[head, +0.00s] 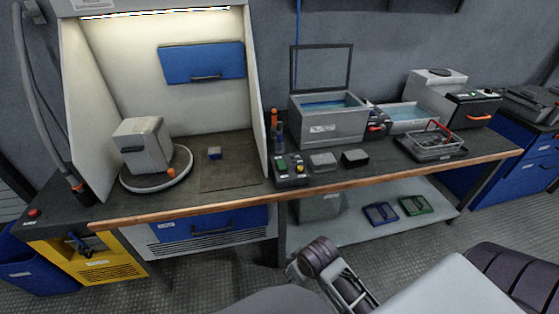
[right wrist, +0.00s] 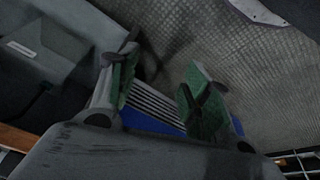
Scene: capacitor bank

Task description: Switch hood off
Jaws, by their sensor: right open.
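The hood (head: 258,95) is a pale open-fronted cabinet at the left of the bench, and its top lamp (head: 160,12) is lit. A small red button (head: 34,212) sits on the bench's left end, outside the hood. A dark control box (head: 290,170) with a green part and small knobs stands just right of the hood; I cannot tell which control is the hood switch. My right gripper (head: 302,268) is low in front of the bench, apart from these things. In the right wrist view its green-padded fingers (right wrist: 160,85) are spread and empty. My left gripper is not in view.
A wooden-edged bench (head: 400,173) runs across the view. A water bath (head: 328,120) and wire basket (head: 435,145) stand to the right. A shelf is below.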

